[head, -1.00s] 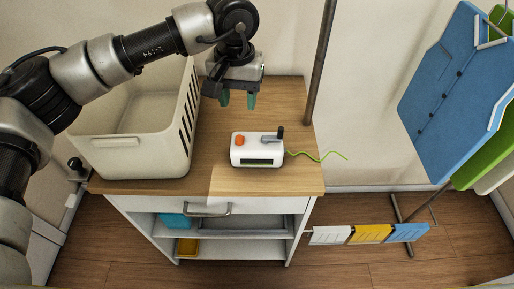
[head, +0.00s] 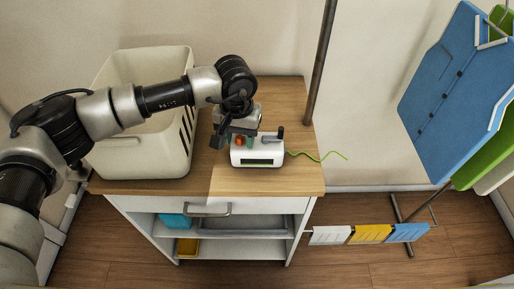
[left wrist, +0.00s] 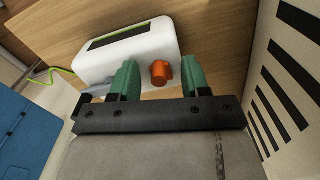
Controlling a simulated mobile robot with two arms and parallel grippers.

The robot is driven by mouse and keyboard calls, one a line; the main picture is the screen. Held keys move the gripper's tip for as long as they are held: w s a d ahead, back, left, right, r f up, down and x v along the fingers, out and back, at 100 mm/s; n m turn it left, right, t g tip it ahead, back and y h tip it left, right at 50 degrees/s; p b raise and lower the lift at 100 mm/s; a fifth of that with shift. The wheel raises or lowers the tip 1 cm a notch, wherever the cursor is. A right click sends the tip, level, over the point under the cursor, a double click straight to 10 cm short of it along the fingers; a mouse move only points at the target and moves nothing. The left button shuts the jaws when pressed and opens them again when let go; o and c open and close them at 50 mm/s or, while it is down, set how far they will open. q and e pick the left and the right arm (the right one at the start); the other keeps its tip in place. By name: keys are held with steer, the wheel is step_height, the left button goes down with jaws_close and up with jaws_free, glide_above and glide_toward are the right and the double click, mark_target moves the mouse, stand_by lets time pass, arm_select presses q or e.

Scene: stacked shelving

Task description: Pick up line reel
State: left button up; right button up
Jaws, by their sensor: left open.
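The line reel (head: 262,153) is a white box with a dark slot on its front, an orange knob (left wrist: 161,73), a dark crank post and a green line trailing to the right. It stands on the wooden cabinet top (head: 240,181). My left gripper (head: 242,142) is open at the left part of the reel, with its green fingers pointing down. In the left wrist view, the orange knob shows between the two open fingers (left wrist: 159,62); I cannot tell whether they touch it. Part of the reel's top is hidden by the gripper in the head view. My right gripper is not in view.
A tall cream basket (head: 142,162) stands close left of the reel. A metal pole (head: 320,62) rises behind right. Coloured garments (head: 455,90) hang at the right. Below is a drawer with a handle (head: 207,210). The cabinet top's front is clear.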

arm_select(q)
jaws_close()
steer(key=shift+r, duration=0.1)
stand_by(0.4)
step_height(320, 180, up, 10)
stand_by(0.5)
steer(key=shift+d, duration=0.1)
steer(key=shift+f, duration=4.95)
